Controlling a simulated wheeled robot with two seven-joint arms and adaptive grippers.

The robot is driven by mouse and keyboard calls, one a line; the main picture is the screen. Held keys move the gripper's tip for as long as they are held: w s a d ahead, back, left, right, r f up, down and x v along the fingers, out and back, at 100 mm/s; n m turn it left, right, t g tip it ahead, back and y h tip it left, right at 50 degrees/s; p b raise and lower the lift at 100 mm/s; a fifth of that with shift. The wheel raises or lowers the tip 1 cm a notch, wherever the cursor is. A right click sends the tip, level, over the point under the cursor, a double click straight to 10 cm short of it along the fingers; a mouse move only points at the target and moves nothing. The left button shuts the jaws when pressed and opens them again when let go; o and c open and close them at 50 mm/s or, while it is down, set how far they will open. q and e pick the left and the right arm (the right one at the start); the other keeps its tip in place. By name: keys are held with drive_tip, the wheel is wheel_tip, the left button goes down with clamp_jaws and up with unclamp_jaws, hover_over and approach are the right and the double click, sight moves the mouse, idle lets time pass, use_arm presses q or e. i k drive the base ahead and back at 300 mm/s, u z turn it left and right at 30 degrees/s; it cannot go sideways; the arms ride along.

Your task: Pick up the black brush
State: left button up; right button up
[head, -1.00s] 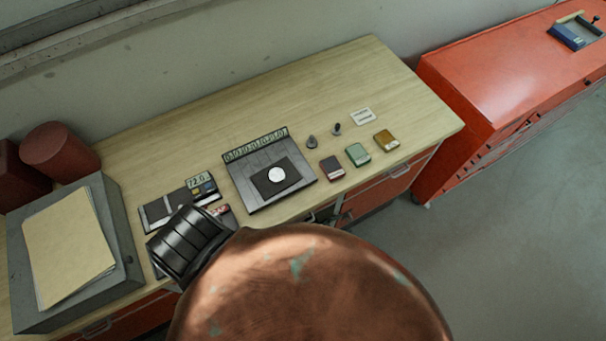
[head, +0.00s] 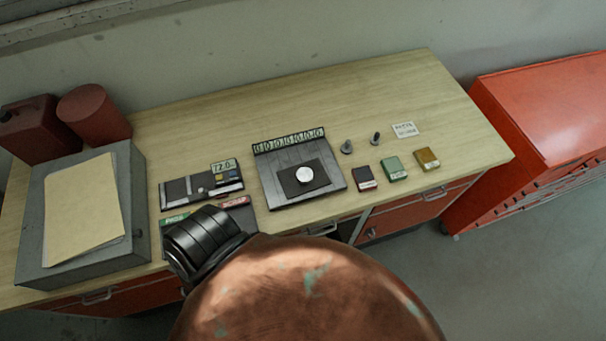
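I cannot make out a black brush in the head view. Neither of my grippers is in view. Two small dark upright pieces, a grey one (head: 346,147) and a black one (head: 376,138), stand on the wooden bench top (head: 300,95); they are too small to identify.
A scale (head: 304,175), a smaller display device (head: 202,187) and small red, green and yellow blocks (head: 395,169) lie on the bench. A grey box (head: 132,200) with a folder and red containers (head: 95,115) stand left. A red cabinet (head: 545,115) stands right. A copper dome hides the front edge.

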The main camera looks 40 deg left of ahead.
sight(375, 140)
drive_tip(key=u, duration=2.45)
drive_tip(key=k, duration=0.75)
drive_tip(key=z, duration=0.95)
drive_tip(key=i, duration=1)
